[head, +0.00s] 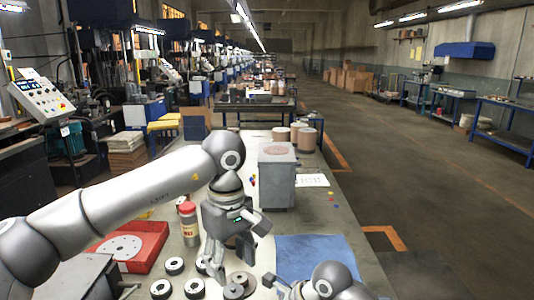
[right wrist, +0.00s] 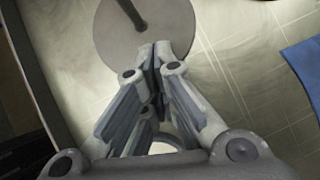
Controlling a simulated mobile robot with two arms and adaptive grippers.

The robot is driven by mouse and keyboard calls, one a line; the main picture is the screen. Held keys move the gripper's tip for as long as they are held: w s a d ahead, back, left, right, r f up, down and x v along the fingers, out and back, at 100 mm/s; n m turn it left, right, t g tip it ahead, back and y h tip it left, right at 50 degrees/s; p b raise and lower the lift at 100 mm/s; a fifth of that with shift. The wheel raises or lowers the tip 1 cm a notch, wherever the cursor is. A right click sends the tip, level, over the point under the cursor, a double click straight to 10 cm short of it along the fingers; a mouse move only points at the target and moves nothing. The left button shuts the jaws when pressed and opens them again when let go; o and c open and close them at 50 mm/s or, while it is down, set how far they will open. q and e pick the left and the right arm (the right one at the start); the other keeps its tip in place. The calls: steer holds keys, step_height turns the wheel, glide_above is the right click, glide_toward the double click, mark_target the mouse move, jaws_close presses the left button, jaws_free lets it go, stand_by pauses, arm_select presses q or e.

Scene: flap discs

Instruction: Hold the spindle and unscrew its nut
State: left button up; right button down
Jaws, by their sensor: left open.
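A grey round plate with a thin upright rod, which looks like the spindle, shows in the right wrist view (right wrist: 178,18). In the head view, grey round parts (head: 238,290) stand at the table's front, below my left gripper. I cannot make out the nut. My left gripper (head: 238,255) is open and points down above these parts, hiding some of the table. My right gripper (head: 270,281) is low on their right, mostly cut off by the frame. In the right wrist view its fingertips (right wrist: 157,50) meet in front of the plate, beside the rod, with nothing visible between them.
Several black rings (head: 174,266) lie left of the grey parts. A red tray (head: 160,232) holds a large pale disc. A grey block (head: 277,185) stands farther back. A flat blue mat (head: 318,255) lies at right.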

mark_target(233, 289)
steer(key=shift+f, duration=1)
stand_by(0.8)
arm_select(q)
steer(key=n, duration=0.4)
steer(key=shift+s+d+r, duration=0.15)
steer(key=shift+d+r, duration=0.2)
steer(key=n, duration=0.5)
steer(key=shift+a+r+n, duration=0.3)
steer(key=shift+f, duration=4.5)
